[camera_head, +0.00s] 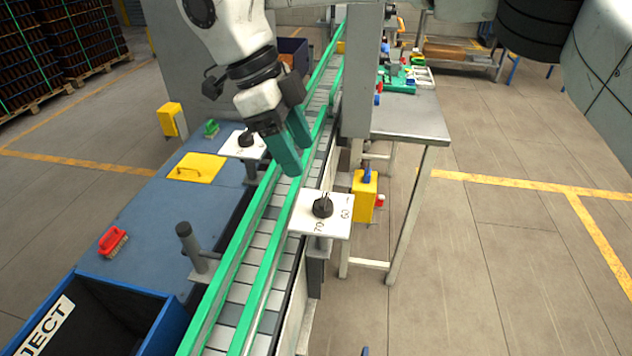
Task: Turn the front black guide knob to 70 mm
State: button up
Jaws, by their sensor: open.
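The black guide knob (322,207) nearer me sits on a white scale plate (300,222) on the right side of the conveyor. The plate carries the marks 70 and 60; I cannot tell exactly which mark the knob points at. A second black knob (246,139) sits on another white plate (231,148) on the left side, farther back. My gripper (293,153) hangs over the conveyor between the two plates, with teal fingers pointing down. It is open and appears empty, up and left of the nearer knob and apart from it.
The conveyor (253,258) has green guide rails on both sides. A grey post (187,240) stands at its left. A blue reject bin (165,325) is front left. A yellow box (363,197) is just behind the nearer plate. Floor at the right is clear.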

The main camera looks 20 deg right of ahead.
aim_at(321, 198)
jog(key=p+x, duration=0.2)
jog(key=x, duration=0.8)
jog(key=shift+a+f, duration=0.1)
jog(key=c, duration=1)
jog(key=shift+c, duration=0.2)
